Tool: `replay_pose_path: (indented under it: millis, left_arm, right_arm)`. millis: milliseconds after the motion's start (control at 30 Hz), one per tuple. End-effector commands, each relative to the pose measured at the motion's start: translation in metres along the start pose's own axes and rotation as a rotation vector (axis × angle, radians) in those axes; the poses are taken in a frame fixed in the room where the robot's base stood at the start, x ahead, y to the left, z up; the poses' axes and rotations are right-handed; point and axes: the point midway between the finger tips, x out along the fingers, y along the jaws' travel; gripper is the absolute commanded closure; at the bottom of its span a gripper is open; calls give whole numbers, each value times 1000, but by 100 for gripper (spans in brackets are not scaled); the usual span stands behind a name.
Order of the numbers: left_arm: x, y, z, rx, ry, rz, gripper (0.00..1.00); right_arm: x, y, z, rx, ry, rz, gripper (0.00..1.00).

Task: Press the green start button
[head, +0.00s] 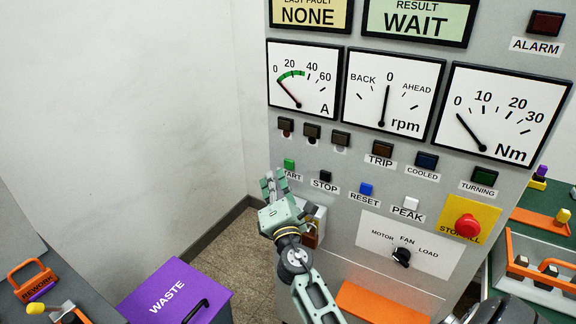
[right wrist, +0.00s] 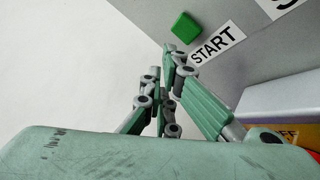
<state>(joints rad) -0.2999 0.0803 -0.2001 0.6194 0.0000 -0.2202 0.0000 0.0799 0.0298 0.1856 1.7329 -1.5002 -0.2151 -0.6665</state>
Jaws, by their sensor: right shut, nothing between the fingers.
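The green start button (head: 289,163) is on the left edge of the grey panel, above its START label (head: 291,175), which my right gripper partly covers. My right gripper (head: 272,180) is shut and empty, its fingertips just below and left of the button. In the right wrist view the green button (right wrist: 185,28) stands out from the panel beside the START label (right wrist: 218,42). The shut fingertips (right wrist: 176,56) point toward it, with a small gap in the picture. The true depth of this gap is hard to judge. My left gripper is not in view.
Black STOP (head: 325,177), blue RESET (head: 365,188) and white PEAK (head: 411,202) buttons run rightward from START. A red stop knob (head: 467,225) sits on yellow. A purple WASTE bin (head: 165,292) stands lower left. The space before the left wall is free.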

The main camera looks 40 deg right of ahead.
Motion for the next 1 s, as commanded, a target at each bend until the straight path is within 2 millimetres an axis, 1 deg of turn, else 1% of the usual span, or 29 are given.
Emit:
replay_pose_path:
  millis: [200,1000]
  left_arm:
    - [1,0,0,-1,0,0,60]
    - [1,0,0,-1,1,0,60]
  right_arm:
    - [7,-5,5,1,0,1,100]
    - [8,-5,6,1,0,0,100]
